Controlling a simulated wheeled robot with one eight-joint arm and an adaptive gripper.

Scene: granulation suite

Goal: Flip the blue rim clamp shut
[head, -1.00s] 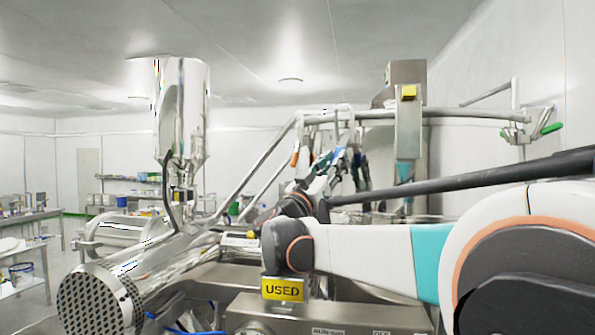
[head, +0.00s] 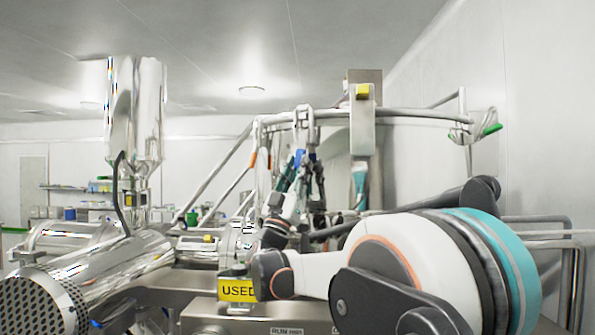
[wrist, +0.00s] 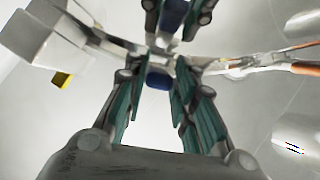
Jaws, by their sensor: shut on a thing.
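The blue rim clamp (head: 299,156) is on the rail-like rim of the big steel bowl, partly hidden by my gripper. In the wrist view its blue part (wrist: 158,79) lies between my fingers. My gripper (head: 303,170) points up at the rim, its teal-padded fingers on either side of the blue part. In the wrist view my gripper (wrist: 155,70) is closed on the clamp. More blue and teal shows above the fingertips there, possibly a reflection. I cannot tell the clamp's exact angle.
The bowl's rim (head: 420,112) runs across behind the gripper. An orange-handled clamp (wrist: 304,68) sits beside the blue one, and a green-handled clamp (head: 490,122) is at far right. A steel post with a yellow block (head: 362,92) stands right of the gripper. A yellow USED sign (head: 237,290) is below.

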